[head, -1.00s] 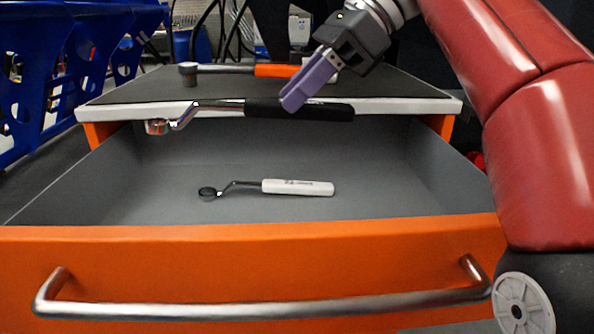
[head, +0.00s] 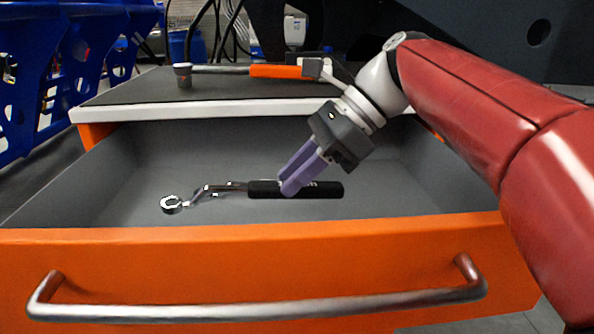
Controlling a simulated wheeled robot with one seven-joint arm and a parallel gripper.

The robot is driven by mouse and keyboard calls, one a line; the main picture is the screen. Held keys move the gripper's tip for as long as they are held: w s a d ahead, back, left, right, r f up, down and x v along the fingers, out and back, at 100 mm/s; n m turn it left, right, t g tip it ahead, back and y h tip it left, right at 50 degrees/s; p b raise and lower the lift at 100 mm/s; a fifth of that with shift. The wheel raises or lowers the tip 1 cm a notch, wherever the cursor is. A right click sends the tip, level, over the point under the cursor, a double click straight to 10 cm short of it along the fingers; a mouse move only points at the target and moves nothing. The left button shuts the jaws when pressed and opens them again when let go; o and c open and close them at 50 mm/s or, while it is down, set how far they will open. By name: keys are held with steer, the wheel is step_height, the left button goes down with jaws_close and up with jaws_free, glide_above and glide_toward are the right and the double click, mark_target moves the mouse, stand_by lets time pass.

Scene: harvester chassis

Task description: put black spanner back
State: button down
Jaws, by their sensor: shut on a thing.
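The black-handled spanner (head: 325,190) is inside the open drawer, with its metal ring end (head: 172,204) to the left. My gripper (head: 291,185), with purple fingers, is shut on its black handle. The spanner lies level across the picture. I cannot tell whether it touches the drawer floor.
The orange drawer (head: 280,262) stands open, with a metal handle (head: 270,312) in front. An orange-handled tool (head: 275,71) lies on the dark cabinet top (head: 140,88) behind. Drawer floor is free to the left and right. Blue racks (head: 70,70) stand at the left.

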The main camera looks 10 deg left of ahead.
mark_target(332, 184)
steer(key=shift+r, duration=0.1)
steer(key=shift+d+r, duration=0.1)
steer(key=shift+r, duration=0.05)
steer(key=shift+f+b, duration=2.1)
steer(key=shift+f, duration=1.85)
steer(key=c, duration=1.1)
jaws_free()
steer(key=shift+p+v, duration=0.85)
steer(key=shift+v, duration=3.1)
